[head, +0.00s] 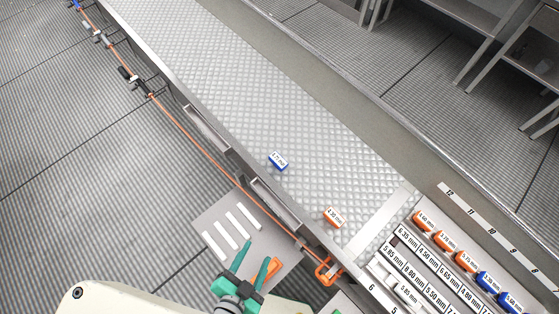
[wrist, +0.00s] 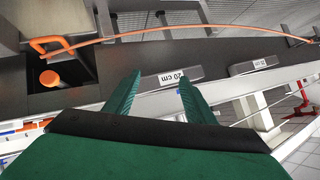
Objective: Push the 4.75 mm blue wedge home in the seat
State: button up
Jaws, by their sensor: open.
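A small blue block (head: 278,162) with a white label lies on the textured belt in the head view. Its print is too small to read surely, perhaps 4.75 mm. Other blue labelled blocks (head: 489,282) sit in the rack at the lower right. I cannot tell which place is the seat. My gripper (head: 257,250) is open and empty, over the grey plate in front of the conveyor and apart from the blue block on the belt. In the wrist view my gripper (wrist: 160,80) points at the conveyor's side, with no wedge between the fingers.
An orange block (head: 333,217) lies on the belt near its end. The rack (head: 412,246) has printed size labels. The conveyor's side carries an orange cable (head: 203,142) and an orange handle (head: 328,271). A plate (head: 205,215) with white strips lies beside my gripper. The upper belt is clear.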

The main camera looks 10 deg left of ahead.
aim_at(278, 159)
jog(key=w+a+f+m+g, duration=0.2)
jog(key=w+a+m+g, duration=0.2)
jog(key=w+a+m, duration=0.85)
jog(key=w+r+g, duration=0.1)
jog(key=w+r, duration=0.1)
jog(key=w, duration=0.4)
jog(key=w+r+m+g, duration=0.1)
jog(key=w+r, duration=0.2)
jog(key=w, duration=0.3)
jog(key=w+r+m+g+y, duration=0.1)
jog(key=w+r, duration=0.1)
jog(key=w, duration=0.4)
jog(key=shift+a+r, duration=0.1)
jog(key=shift+r, duration=0.1)
jog(key=w+d+r+m+g, duration=0.2)
jog(key=d+r+m+g, duration=0.15)
jog(key=d+r, duration=0.6)
jog(key=shift+g, duration=0.45)
jog(key=f, duration=0.2)
jog(key=d+f, duration=0.1)
jog(key=f, duration=0.3)
jog(key=shift+s+d, duration=0.3)
jog(key=shift+d, duration=0.1)
jog(key=shift+w+f, duration=0.15)
jog(key=shift+f, duration=1.45)
jog(key=shift+w+f, duration=0.1)
jog(key=shift+f, duration=1.5)
jog(key=shift+c, duration=0.3)
